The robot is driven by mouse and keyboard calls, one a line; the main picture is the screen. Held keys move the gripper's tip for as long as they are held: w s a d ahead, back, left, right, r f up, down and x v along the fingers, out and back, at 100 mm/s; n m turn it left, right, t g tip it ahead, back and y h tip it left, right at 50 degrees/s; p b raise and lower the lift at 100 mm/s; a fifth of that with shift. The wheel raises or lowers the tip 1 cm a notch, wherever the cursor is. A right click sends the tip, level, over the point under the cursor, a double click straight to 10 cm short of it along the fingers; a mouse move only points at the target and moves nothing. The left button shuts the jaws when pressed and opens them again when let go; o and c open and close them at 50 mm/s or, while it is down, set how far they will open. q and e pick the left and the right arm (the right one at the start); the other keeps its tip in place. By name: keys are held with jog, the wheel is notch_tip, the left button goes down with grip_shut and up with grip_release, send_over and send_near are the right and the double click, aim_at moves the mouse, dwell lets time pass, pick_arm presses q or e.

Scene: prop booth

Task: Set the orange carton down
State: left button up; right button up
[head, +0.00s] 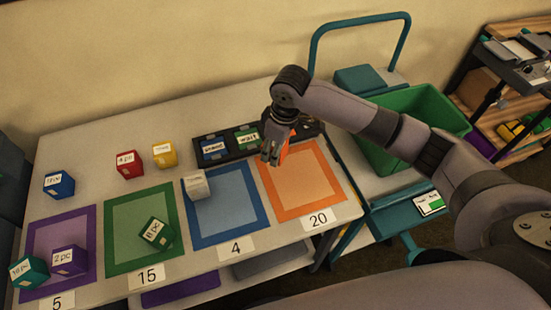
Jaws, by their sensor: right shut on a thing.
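My right gripper (272,157) reaches in from the right and is shut on the orange carton (286,146). Most of the carton is hidden behind the fingers; a strip of its orange side shows. The gripper is by the far left corner of the orange mat (265,189), in front of the black tray. I cannot tell whether the carton touches the table. The orange mat is empty, with a "20" card (320,219) at its near edge. My left gripper is out of view.
Blue (58,185), red (129,164) and yellow (164,155) cartons stand behind the mats. A white carton (196,185) is at the blue mat's far left; a green carton (157,234) lies on the green mat. The black tray (229,150) holds cards.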

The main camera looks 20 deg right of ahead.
aim_at(276, 168)
jog(key=shift+f, duration=3)
jog(key=o, duration=1.2)
jog(key=shift+f, duration=0.1)
jog(key=r, duration=0.4)
jog(key=s+r, duration=0.1)
jog(key=r, duration=0.3)
jog(key=d+r, duration=0.1)
jog(key=r, duration=0.3)
jog(key=shift+s+d+r, duration=0.1)
jog(key=shift+s, duration=0.05)
